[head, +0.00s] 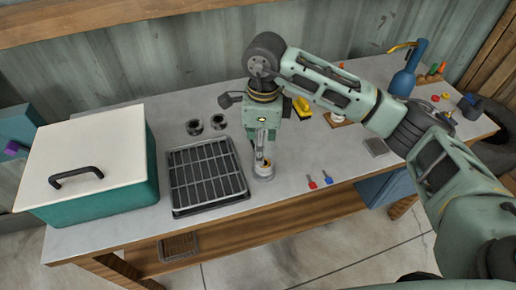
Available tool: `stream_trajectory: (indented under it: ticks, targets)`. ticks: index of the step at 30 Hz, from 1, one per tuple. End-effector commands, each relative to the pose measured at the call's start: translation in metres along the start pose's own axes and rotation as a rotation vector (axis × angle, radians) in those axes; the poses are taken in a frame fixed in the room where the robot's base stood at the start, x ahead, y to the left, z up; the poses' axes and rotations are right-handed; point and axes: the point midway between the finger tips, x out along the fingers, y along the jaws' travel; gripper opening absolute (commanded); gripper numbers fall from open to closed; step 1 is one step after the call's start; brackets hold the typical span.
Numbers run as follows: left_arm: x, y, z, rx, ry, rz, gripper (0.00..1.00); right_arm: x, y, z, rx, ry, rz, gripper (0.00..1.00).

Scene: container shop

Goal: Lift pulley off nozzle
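My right arm reaches in from the right, and its gripper (263,160) points down over the middle of the table. A small grey round piece (263,174) stands on the table right at the fingertips. A pale upright part with an orange tint shows between the fingers, too small to identify. I cannot tell which is the pulley and which the nozzle, or whether the fingers touch either. Two dark ring-shaped pieces, one on the left (193,127) and one on the right (218,121), lie behind the rack. My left gripper is not in view.
A black wire rack (207,178) lies just left of the gripper. A teal box with a white lid (82,150) stands at the left. A blue torch (404,82), a yellow item (302,107) and red and blue small pieces (311,182) are to the right.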

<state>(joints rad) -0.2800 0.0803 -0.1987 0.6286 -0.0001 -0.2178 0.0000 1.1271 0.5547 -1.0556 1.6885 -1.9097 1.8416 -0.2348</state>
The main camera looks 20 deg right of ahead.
Motion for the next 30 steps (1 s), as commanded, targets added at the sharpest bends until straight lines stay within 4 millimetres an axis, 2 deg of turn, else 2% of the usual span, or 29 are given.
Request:
stream_trajectory:
  ticks: [3, 5, 12, 15, 19, 25, 27, 30]
  targets:
    - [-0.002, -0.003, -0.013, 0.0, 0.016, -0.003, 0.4, 0.005, -0.004, -0.008, 0.007, 0.032, -0.011, 0.56]
    - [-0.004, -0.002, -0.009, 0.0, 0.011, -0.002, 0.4, 0.011, -0.004, -0.009, 0.007, 0.033, -0.01, 0.56]
    - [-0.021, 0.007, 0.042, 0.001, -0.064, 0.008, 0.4, 0.039, -0.003, -0.011, 0.007, 0.031, -0.007, 0.56]
    - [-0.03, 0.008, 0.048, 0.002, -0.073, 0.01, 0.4, 0.055, -0.003, -0.012, 0.006, 0.031, -0.006, 0.56]
    - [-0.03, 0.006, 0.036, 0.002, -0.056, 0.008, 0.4, 0.071, -0.004, -0.011, 0.006, 0.028, -0.008, 0.56]
    - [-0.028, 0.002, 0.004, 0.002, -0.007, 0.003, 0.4, 0.075, -0.005, -0.011, 0.005, 0.026, -0.011, 0.56]
    - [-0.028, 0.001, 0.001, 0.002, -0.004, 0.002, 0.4, 0.075, -0.005, -0.011, 0.005, 0.026, -0.011, 0.56]
    - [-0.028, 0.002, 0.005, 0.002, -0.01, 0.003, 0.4, 0.075, -0.005, -0.011, 0.005, 0.026, -0.011, 0.48]
